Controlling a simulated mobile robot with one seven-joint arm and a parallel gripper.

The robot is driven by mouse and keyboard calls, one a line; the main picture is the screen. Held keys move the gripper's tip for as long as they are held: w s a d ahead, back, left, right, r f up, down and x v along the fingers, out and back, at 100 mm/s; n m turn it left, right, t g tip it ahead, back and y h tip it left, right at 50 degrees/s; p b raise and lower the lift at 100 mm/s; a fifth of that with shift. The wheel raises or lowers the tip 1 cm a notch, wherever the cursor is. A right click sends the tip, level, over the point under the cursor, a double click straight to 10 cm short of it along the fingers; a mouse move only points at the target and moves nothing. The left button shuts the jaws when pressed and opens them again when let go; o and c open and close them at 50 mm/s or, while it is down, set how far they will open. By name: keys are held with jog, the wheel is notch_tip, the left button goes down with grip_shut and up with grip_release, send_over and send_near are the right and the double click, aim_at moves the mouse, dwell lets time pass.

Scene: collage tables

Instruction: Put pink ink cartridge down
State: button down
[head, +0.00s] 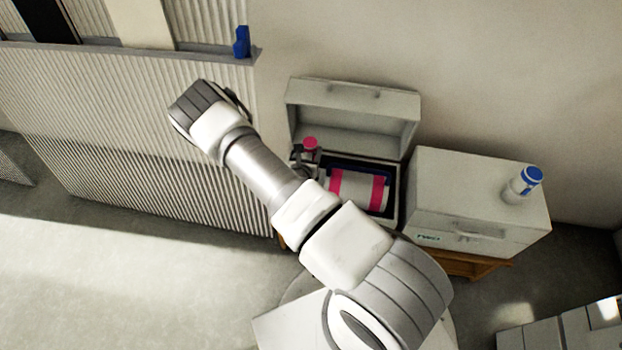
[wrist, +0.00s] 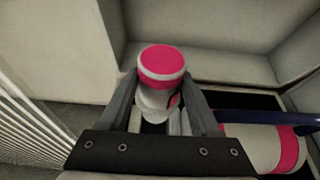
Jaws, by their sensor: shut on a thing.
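The pink ink cartridge (wrist: 161,66) is a white bottle with a pink cap, held between the two fingers of my gripper (wrist: 165,100) in the wrist view. In the head view its pink cap (head: 310,143) shows at the left side of an open white printer (head: 352,100), and my gripper (head: 304,158) is around it, partly hidden by my arm. Whether the cartridge's bottom touches anything is hidden. Inside the printer lies a white roll with pink bands (head: 358,189), which also shows at the lower right of the wrist view (wrist: 262,146).
A closed white box (head: 470,190) stands right of the printer, with a blue-capped white bottle (head: 522,186) on top. A corrugated panel (head: 140,110) with a ledge stands at the left, and a small blue object (head: 241,42) is on the ledge. The printer's raised lid stands behind the cartridge.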

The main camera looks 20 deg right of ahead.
notch_tip(320, 180, down, 10)
jog(key=b, duration=0.4)
jog(key=shift+f, duration=0.15)
jog(key=shift+c, duration=0.6)
grip_release()
